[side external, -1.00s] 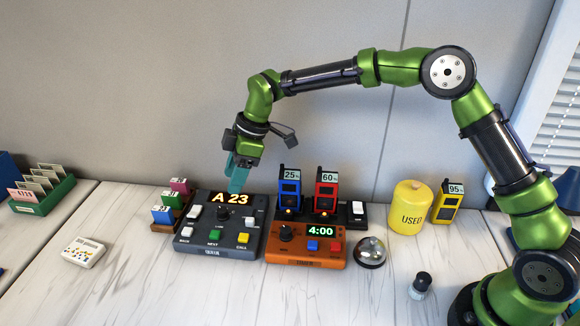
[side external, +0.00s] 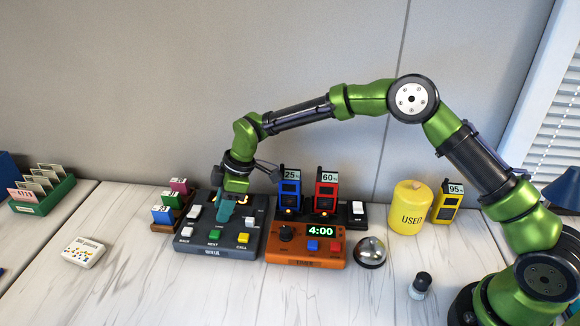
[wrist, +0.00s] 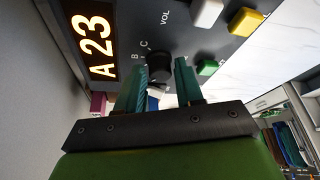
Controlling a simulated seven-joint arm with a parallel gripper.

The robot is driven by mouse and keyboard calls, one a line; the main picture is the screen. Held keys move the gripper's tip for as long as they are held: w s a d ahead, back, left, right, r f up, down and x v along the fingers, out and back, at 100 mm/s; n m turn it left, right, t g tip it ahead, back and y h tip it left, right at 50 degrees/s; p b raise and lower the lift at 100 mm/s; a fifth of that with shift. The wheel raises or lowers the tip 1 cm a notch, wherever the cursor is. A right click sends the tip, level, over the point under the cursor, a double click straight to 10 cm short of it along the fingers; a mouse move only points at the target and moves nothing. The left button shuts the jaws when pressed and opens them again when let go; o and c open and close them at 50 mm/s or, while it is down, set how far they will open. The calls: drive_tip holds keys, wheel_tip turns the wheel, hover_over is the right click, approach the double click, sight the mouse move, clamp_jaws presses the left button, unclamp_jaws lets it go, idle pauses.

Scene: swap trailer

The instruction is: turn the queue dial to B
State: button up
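The queue dial is a black knob (wrist: 155,62) on the dark grey queue console (side external: 190,247). Letters B and C show beside it in the wrist view, and its pointer setting cannot be made out. The lit display (wrist: 96,48) reads A 23 there. My gripper (side external: 222,224) points down over the console with teal fingers, hiding the dial and most of the display in the side view. In the wrist view the fingers are apart, with the knob just ahead between their tips, nearer the left finger. Contact cannot be told.
White, green (side external: 215,234) and yellow (side external: 243,238) buttons sit close around the dial. An orange timer box (side external: 305,257) adjoins on the right, with pagers (side external: 290,190) in a charger behind. A small coloured ticket rack (side external: 163,214) stands at the left.

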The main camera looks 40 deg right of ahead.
clamp_jaws()
drive_tip(key=shift+m, duration=0.3)
drive_tip(key=m, duration=0.2)
drive_tip(key=m+t+h, duration=0.1)
drive_tip(key=m, duration=0.1)
drive_tip(key=shift+s+a+t, duration=0.1)
drive_tip(key=shift+s+t, duration=0.05)
drive_tip(key=shift+t, duration=0.15)
drive_tip(key=shift+m+t+h, duration=0.4)
drive_tip(key=shift+m+h, duration=0.3)
drive_tip(key=shift+m, duration=1.3)
drive_tip(key=shift+o, duration=1.9)
unclamp_jaws()
